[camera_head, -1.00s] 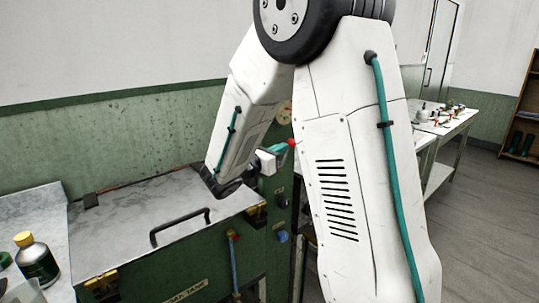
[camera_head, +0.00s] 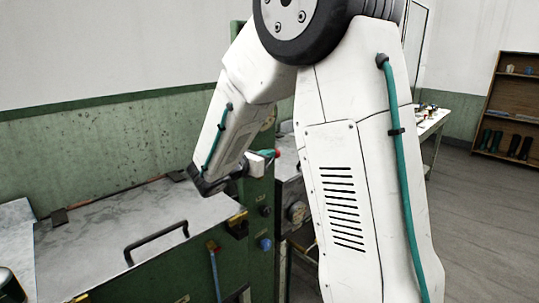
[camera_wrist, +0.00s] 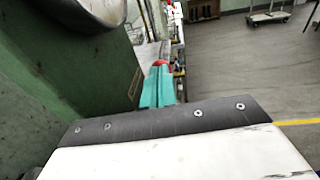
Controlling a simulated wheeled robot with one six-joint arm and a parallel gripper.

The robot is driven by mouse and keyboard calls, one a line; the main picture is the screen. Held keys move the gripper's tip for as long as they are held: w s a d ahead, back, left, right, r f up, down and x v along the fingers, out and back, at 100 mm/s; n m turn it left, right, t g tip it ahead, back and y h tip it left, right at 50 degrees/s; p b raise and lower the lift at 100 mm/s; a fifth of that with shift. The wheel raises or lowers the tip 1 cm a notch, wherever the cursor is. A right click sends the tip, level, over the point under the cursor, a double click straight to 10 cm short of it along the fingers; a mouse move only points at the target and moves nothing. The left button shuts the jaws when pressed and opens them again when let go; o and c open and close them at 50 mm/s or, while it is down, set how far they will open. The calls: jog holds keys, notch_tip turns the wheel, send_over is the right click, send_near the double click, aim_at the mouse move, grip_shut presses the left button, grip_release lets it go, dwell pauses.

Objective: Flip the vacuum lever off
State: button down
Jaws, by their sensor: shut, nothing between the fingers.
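My gripper (camera_head: 268,154) is shut and empty, with teal fingers ending in red. It is at the right edge of the green machine's upright panel (camera_head: 261,195), partly behind my arm. In the wrist view the closed fingers (camera_wrist: 158,88) point away beside the green panel (camera_wrist: 65,75). I cannot tell whether the red end (camera_wrist: 160,64) touches anything. I cannot single out the vacuum lever. A blue knob (camera_head: 265,244) and a dark knob (camera_head: 265,211) are on the panel below the gripper. A gauge (camera_head: 268,118) is partly hidden above it.
A tank lid (camera_head: 100,235) with a black handle (camera_head: 156,243) is at left. A blue upright rod with an orange top (camera_head: 214,265) stands before the panel. A grey machine (camera_head: 293,195) is just right of the panel. The floor (camera_head: 470,220) at right is clear, before a bookcase (camera_head: 508,105).

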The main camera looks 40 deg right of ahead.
jog(key=shift+d, duration=0.2)
jog(key=s+a+r, duration=0.1)
jog(key=a+r, duration=0.1)
jog(key=a, duration=0.4)
jog(key=s+a+r, duration=0.1)
jog(key=a+r, duration=0.2)
jog(key=a, duration=0.3)
jog(key=shift+s+a, duration=0.4)
jog(key=shift+s, duration=0.1)
jog(key=s+d+f+m+g+y, duration=0.25)
jog(key=s+m+g+y, duration=0.35)
jog(key=s+m, duration=0.7)
jog(key=s+a+f+m+t+y, duration=0.3)
jog(key=s+a+m+y, duration=0.4)
jog(key=s+a+y, duration=0.3)
jog(key=s, duration=0.4)
jog(key=shift+t+y, duration=0.3)
jog(key=shift+t, duration=0.1)
